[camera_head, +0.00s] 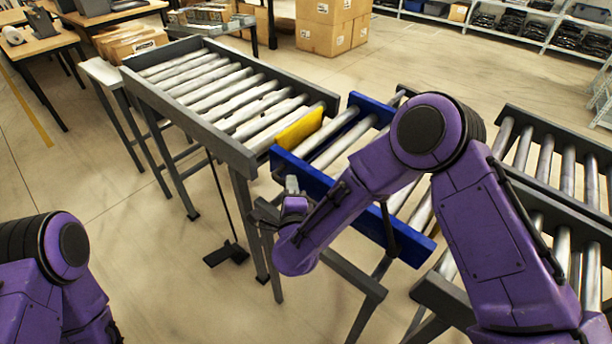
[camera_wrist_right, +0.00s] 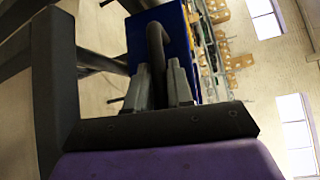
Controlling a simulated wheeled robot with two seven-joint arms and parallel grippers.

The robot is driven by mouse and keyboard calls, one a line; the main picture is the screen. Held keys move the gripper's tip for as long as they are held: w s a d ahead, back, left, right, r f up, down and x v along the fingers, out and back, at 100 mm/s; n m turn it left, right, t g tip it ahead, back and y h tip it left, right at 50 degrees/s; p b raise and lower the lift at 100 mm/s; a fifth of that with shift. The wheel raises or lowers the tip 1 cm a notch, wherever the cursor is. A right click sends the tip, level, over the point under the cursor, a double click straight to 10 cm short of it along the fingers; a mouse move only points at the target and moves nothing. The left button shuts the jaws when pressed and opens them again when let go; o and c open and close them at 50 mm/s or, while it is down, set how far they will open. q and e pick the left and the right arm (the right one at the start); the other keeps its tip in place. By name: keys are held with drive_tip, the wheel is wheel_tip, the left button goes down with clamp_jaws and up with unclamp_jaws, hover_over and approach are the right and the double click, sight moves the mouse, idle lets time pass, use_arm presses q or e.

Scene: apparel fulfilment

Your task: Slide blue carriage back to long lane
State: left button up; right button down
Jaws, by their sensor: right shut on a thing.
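The blue carriage (camera_head: 312,176) is a short roller section with blue side rails. It stands at the right end of the long roller lane (camera_head: 195,118), its left end close to that lane's end; whether they touch is unclear. A yellow plate (camera_head: 300,128) stands across the long lane's end. My right gripper (camera_head: 290,196) is at the carriage's near side, low by the blue rail. In the right wrist view its fingers (camera_wrist_right: 160,75) are shut on a dark bent handle (camera_wrist_right: 157,42) in front of a blue panel (camera_wrist_right: 180,32). My left gripper is out of view.
More grey roller lanes (camera_head: 563,170) stand at the right, partly hidden behind my right arm. A dark pedal-like piece (camera_head: 226,253) lies on the floor below the long lane. Tables are at the back left, cardboard boxes (camera_head: 325,25) and shelves behind.

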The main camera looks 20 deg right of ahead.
drive_tip(key=s+a, duration=0.4)
drive_tip(key=a, duration=0.1)
drive_tip(key=shift+f, duration=0.25)
drive_tip(key=shift+s+a, duration=0.1)
drive_tip(key=shift+a, duration=0.1)
drive_tip(key=c, duration=1.1)
unclamp_jaws()
drive_tip(key=shift+r, duration=0.1)
drive_tip(key=s, duration=0.3)
drive_tip(key=s+a+b, duration=0.1)
drive_tip(key=s, duration=0.3)
drive_tip(key=s+r, duration=0.1)
drive_tip(key=s, duration=0.2)
drive_tip(key=shift+s+a+b, duration=0.15)
drive_tip(key=shift+a+b, duration=0.2)
drive_tip(key=shift+a, duration=0.05)
